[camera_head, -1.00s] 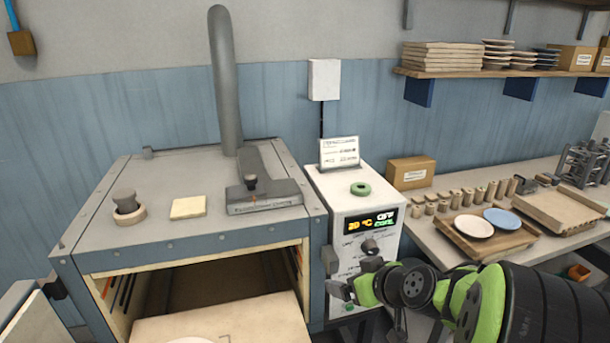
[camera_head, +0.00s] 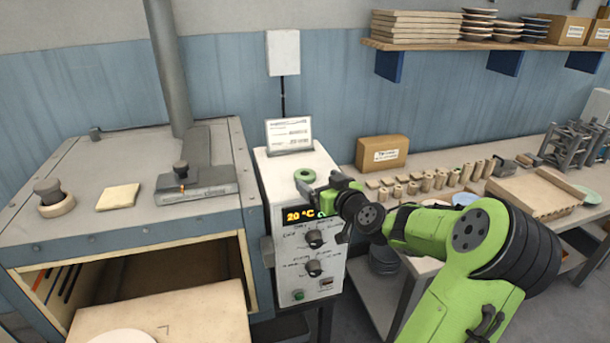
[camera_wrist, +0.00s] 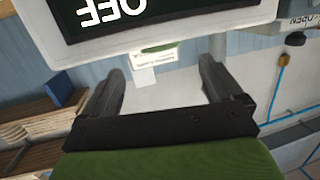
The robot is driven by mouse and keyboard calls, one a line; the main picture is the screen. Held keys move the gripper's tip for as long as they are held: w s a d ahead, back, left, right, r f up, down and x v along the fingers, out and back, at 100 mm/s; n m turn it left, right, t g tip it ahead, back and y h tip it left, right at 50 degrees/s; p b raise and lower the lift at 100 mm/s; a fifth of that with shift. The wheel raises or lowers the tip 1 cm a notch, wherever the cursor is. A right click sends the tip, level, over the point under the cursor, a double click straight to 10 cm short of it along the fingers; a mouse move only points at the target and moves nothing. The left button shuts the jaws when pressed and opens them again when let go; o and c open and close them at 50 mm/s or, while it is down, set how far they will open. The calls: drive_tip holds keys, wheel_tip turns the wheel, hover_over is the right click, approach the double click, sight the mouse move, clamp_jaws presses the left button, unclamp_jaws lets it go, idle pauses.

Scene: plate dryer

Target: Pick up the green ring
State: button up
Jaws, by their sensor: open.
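The green ring (camera_head: 305,175) lies flat on top of the white control box (camera_head: 283,167), behind its front edge. My gripper (camera_head: 322,192) is just to the right of and in front of the ring in the head view, near the box's top front edge. In the wrist view the picture is upside down, and my open gripper (camera_wrist: 163,78) has empty space between its fingers. A thin strip of the green ring (camera_wrist: 158,47) shows there past the box edge, between and beyond the fingertips. Most of the ring is hidden in that view.
A white sign (camera_head: 289,134) stands behind the ring on the box. The dryer (camera_head: 110,225) is on the left, its front open. On the right, a bench (camera_head: 440,178) holds a cardboard box (camera_head: 382,153), small cylinders and a wooden tray (camera_head: 535,195).

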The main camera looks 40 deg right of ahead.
sight(308, 177)
drive_tip(key=x, duration=0.6)
drive_tip(key=shift+f+p, duration=0.35)
drive_tip(key=shift+f, duration=0.05)
drive_tip(key=shift+s+a+r, duration=0.1)
drive_tip(key=shift+s+a, duration=0.05)
drive_tip(key=shift+c, duration=0.6)
drive_tip(key=c, duration=1)
